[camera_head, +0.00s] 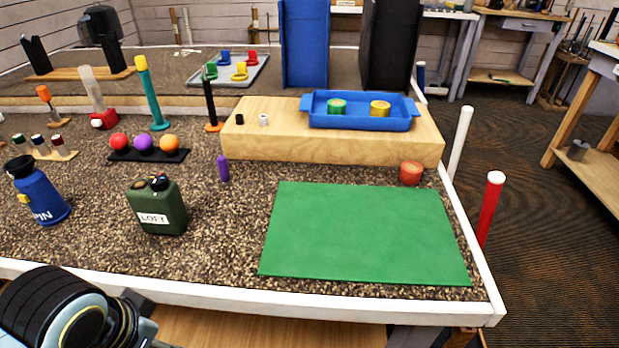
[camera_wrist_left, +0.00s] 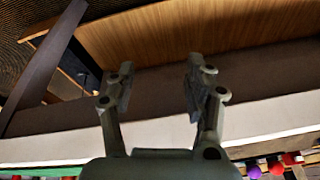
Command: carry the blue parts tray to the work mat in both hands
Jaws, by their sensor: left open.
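The blue parts tray (camera_head: 360,121) sits on a light wooden block at the back right of the table in the head view. It has a handle at each end and holds a green round part (camera_head: 337,106) and a yellow round part (camera_head: 380,108). The green work mat (camera_head: 365,232) lies flat and bare at the front right of the table. My left gripper (camera_wrist_left: 155,85) is open and empty in the left wrist view, near the table's white edge and well away from the tray. In the head view only my left arm shows, at the lower left. My right gripper is out of view.
The wooden block (camera_head: 330,148) stands behind the mat, with an orange-red cylinder (camera_head: 411,173) between them at the right. A purple peg (camera_head: 223,169), a green LOFT can (camera_head: 158,206), a blue bottle (camera_head: 40,192) and a ball rack (camera_head: 148,156) stand left. Posts rise beyond the right edge.

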